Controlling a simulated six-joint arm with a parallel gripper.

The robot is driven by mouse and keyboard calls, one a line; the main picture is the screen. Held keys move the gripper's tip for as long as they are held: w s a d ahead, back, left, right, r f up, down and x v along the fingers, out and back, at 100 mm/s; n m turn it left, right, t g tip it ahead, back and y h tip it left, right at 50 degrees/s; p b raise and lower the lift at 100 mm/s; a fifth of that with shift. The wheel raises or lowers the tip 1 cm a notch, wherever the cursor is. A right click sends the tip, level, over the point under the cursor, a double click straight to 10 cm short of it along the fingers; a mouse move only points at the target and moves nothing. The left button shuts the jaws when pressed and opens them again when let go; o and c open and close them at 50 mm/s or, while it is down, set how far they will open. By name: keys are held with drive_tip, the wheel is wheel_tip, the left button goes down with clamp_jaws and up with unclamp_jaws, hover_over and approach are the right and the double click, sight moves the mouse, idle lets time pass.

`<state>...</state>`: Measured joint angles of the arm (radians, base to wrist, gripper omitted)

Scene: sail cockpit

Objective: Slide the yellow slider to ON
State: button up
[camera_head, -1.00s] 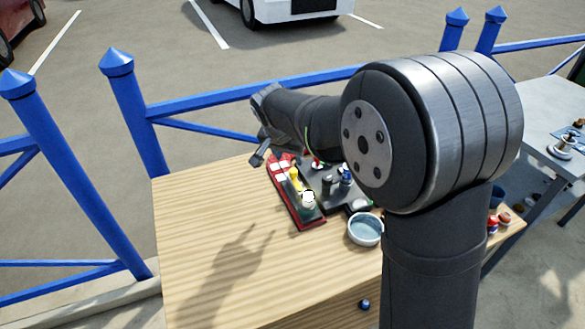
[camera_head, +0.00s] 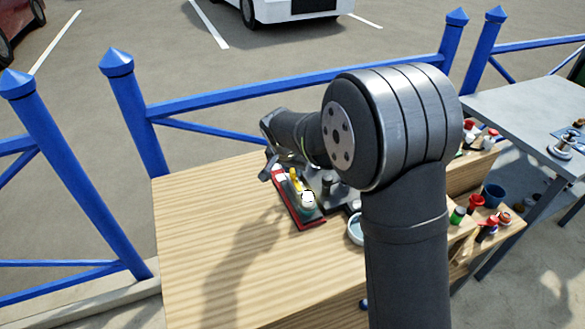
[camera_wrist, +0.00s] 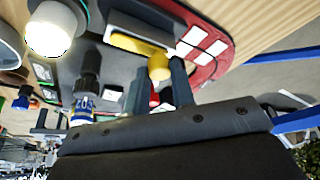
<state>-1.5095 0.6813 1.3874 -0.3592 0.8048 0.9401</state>
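The yellow slider (camera_head: 295,178) is on the red and dark grey control panel (camera_head: 312,224) on the wooden table. In the wrist view, the slider (camera_wrist: 138,47) shows as a yellow bar with a round knob (camera_wrist: 159,67) at its near end. My gripper (camera_wrist: 158,88) has its two fingers apart close to the knob, with a red part of the panel visible between them. I cannot tell whether a finger touches the knob. In the head view the gripper (camera_head: 268,172) is beside the slider, partly hidden by my wrist. No ON lettering is readable.
A glowing white round light (camera_wrist: 48,38) and a blue-and-white knob (camera_wrist: 82,108) are on the panel. A round bowl (camera_head: 355,230) stands at its right, partly behind my arm. The table's left part is clear.

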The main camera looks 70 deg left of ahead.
sight(297, 186)
clamp_jaws()
drive_tip(key=shift+d, duration=1.45)
drive_tip(key=o, duration=0.9)
unclamp_jaws()
drive_tip(key=shift+d, duration=0.1)
drive_tip(key=shift+c, duration=0.2)
drive_tip(key=v, duration=1.7)
drive_tip(key=shift+r, duration=0.2)
